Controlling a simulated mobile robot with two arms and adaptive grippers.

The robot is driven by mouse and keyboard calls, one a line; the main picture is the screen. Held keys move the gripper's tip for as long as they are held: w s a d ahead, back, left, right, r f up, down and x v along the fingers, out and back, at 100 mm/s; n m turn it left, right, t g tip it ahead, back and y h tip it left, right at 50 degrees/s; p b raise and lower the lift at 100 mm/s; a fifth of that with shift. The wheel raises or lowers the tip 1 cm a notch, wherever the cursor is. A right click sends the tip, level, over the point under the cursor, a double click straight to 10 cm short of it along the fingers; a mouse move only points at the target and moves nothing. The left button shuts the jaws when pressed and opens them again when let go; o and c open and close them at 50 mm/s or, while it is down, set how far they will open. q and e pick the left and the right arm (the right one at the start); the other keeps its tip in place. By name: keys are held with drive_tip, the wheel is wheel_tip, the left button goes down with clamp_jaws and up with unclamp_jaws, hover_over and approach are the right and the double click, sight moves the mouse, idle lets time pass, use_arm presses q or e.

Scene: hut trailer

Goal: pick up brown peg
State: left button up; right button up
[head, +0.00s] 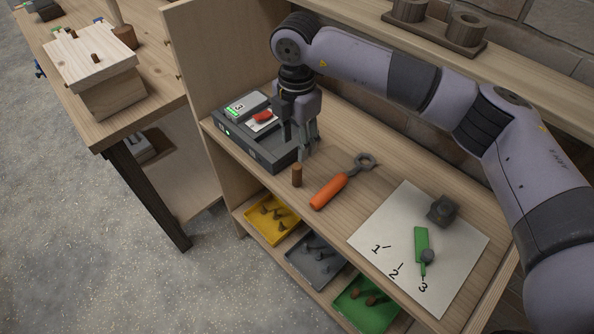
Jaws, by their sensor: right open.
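A brown peg (297,175) stands upright on the wooden shelf, near its front edge, left of an orange-handled tool. My right gripper (305,147) points down just behind and above the peg, beside the dark grey device. Its fingers are apart and hold nothing that I can see. The peg appears clear of the fingers. My left gripper does not show.
The grey device (270,150) stands left of the gripper. The orange-handled tool (328,190) lies right of the peg. A numbered white sheet (376,226) bears a green pointer (421,243) and a dark block (441,210). Yellow (262,233), grey and green trays sit below.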

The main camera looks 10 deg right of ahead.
sight(297, 166)
wheel_tip(297, 166, down, 5)
drive_tip(key=shift+p, duration=0.55)
drive_tip(key=shift+f+p, duration=0.5)
drive_tip(key=shift+f, duration=0.1)
wheel_tip(297, 166, down, 4)
drive_tip(key=shift+r+p, duration=0.2)
drive_tip(key=shift+p, duration=0.5)
drive_tip(key=shift+f, duration=0.35)
drive_tip(key=shift+c, duration=0.3)
drive_tip(key=c, duration=0.9)
drive_tip(key=shift+r, duration=0.1)
